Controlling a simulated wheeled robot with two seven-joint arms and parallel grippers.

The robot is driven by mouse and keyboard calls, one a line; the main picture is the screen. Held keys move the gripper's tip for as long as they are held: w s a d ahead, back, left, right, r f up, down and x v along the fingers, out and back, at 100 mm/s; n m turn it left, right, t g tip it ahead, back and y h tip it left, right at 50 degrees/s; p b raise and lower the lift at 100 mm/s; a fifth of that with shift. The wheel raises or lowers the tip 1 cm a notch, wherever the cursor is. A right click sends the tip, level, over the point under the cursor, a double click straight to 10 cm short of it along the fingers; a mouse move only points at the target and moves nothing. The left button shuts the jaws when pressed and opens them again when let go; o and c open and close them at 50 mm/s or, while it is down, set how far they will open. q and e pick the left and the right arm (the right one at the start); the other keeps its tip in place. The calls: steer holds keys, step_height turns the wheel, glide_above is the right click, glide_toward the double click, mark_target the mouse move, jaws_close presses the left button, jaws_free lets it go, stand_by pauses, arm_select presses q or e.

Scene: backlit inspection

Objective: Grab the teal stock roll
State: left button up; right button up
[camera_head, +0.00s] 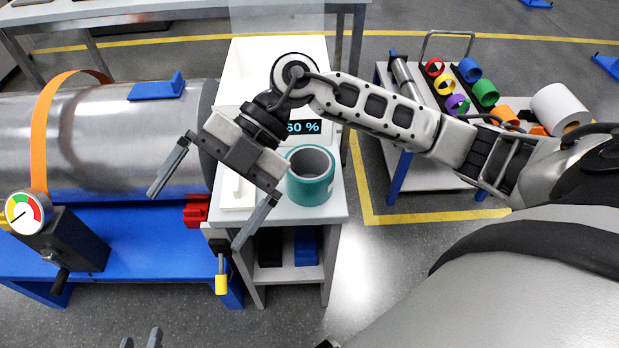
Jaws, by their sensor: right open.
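The teal stock roll (312,190) is a short, wide ring with a grey inside. It stands on end on the white stand (336,207), near its front right corner. My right gripper (195,219) reaches in from the right and hangs to the left of the roll. Its fingers are spread wide and empty, pointing down and left, and the roll is outside them. My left gripper (141,339) shows only its two fingertips at the bottom edge. They stand apart with nothing visible between them; the rest is cut off.
A large metal cylinder (120,150) with an orange strap lies on a blue bench (150,243) at the left. A display reading "60 %" (303,127) stands behind the roll, partly hidden by my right arm. A cart (425,170) with coloured rings and a white roll (560,108) stands right.

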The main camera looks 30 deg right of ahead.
steer(key=w+d+f+m+t+h, duration=0.25)
steer(key=w+d+h, duration=0.25)
steer(key=d+h, duration=0.5)
step_height(320, 180, up, 2)
steer(key=m+h+b, duration=0.1)
steer(key=m+h, duration=0.1)
steer(key=m, duration=0.2)
glide_above(311, 157)
steer(key=s+a, duration=0.3)
steer(key=shift+n+t, duration=0.25)
steer(key=shift+t, duration=0.2)
steer(key=f, duration=0.6)
steer(key=f+b, duration=0.1)
steer(key=f, duration=0.3)
steer(key=shift+s+d, duration=0.2)
steer(key=shift+d, duration=0.1)
step_height(311, 157, down, 6)
steer(key=shift+w+a+r, duration=0.1)
steer(key=shift+w+r, duration=0.05)
steer(key=shift+r, duration=0.1)
steer(key=shift+r, duration=0.1)
steer(key=c, duration=0.9)
